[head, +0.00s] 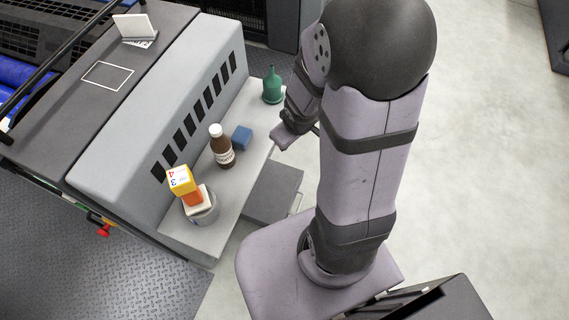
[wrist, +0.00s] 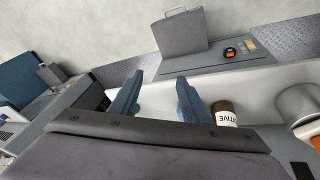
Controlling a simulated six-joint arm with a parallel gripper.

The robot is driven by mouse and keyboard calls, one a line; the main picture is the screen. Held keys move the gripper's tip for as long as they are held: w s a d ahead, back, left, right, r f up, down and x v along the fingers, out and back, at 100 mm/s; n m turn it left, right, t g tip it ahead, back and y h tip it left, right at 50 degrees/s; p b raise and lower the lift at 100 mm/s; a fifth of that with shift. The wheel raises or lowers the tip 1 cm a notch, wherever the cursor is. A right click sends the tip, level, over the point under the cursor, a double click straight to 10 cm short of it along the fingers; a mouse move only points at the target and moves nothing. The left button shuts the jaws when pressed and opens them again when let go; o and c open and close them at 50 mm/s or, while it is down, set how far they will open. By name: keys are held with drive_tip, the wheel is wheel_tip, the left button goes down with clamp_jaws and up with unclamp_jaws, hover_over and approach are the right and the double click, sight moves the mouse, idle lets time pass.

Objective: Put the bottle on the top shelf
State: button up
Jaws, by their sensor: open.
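A brown bottle (head: 222,150) with a white cap and a pale label stands upright on the light grey ledge (head: 184,240) of a machine in the head view. Its brown side and label also show in the wrist view (wrist: 223,113), to the right of my fingers. A green bottle-shaped thing (head: 272,86) stands at the ledge's far end. My gripper (wrist: 160,78) is open, its two fingers apart with no object clearly held. In the head view my gripper is near the ledge's right edge, right of the brown bottle and partly hidden by my arm.
The machine's raised dark top (head: 75,107) bears a white outlined rectangle and a small stand. A grey case (wrist: 182,32) lies beyond the ledge.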

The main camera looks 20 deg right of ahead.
drive_tip(key=s+a+r+m+g+y, duration=0.1)
drive_tip(key=s+a+r+m+g, duration=0.2)
drive_tip(key=s, duration=0.6)
drive_tip(key=a+r, duration=0.2)
drive_tip(key=a, duration=0.1)
drive_tip(key=shift+s+a+r+m+g, duration=0.15)
drive_tip(key=shift+s+a+m+g, duration=0.15)
drive_tip(key=shift+s+a+g, duration=0.1)
idle(0.3)
